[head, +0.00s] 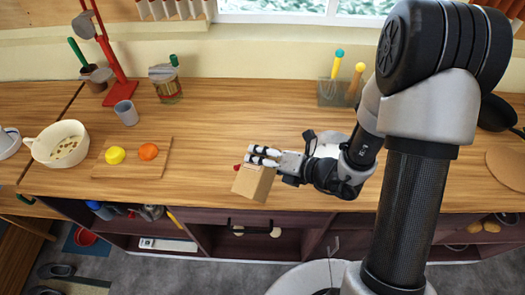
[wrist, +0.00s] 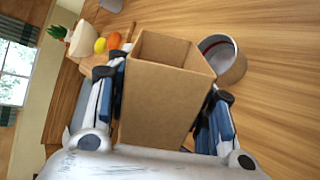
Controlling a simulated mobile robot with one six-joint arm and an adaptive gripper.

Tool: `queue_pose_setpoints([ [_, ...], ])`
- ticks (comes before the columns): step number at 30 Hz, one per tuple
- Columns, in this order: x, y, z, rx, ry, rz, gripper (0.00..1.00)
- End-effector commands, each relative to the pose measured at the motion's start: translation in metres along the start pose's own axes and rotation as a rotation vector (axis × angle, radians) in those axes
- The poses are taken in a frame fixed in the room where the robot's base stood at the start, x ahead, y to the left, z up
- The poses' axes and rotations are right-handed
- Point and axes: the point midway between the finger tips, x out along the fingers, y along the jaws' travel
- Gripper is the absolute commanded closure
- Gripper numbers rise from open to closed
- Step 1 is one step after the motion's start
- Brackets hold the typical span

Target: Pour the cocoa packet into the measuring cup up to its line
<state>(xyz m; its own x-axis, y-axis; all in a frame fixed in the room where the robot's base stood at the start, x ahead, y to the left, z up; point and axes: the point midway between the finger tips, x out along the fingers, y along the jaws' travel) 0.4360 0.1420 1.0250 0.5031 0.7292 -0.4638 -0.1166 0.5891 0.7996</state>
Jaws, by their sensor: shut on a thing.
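My gripper (head: 264,155) is shut on a brown cardboard packet (head: 253,182), holding it near the counter's front edge, slightly tilted in the head view. In the wrist view the packet (wrist: 165,100) sits between both fingers (wrist: 160,108), its open top facing away from me and its inside brown. A round cup with a pale rim (wrist: 222,60) stands just beyond the packet's right side in the wrist view.
A board (head: 133,172) holds a yellow fruit (head: 115,155) and an orange one (head: 148,151). A white bowl (head: 60,145), a grey cup (head: 126,112), a jar (head: 165,82) and a red stand (head: 118,70) are to the left. The counter's middle is clear.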

Motion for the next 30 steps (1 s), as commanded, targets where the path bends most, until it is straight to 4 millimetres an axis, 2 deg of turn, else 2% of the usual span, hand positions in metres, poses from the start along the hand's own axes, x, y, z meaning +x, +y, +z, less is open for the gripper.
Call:
queue_pose_setpoints([
  [30,-0.0019,0.0029,0.0037,0.058,0.034,0.000,0.81],
])
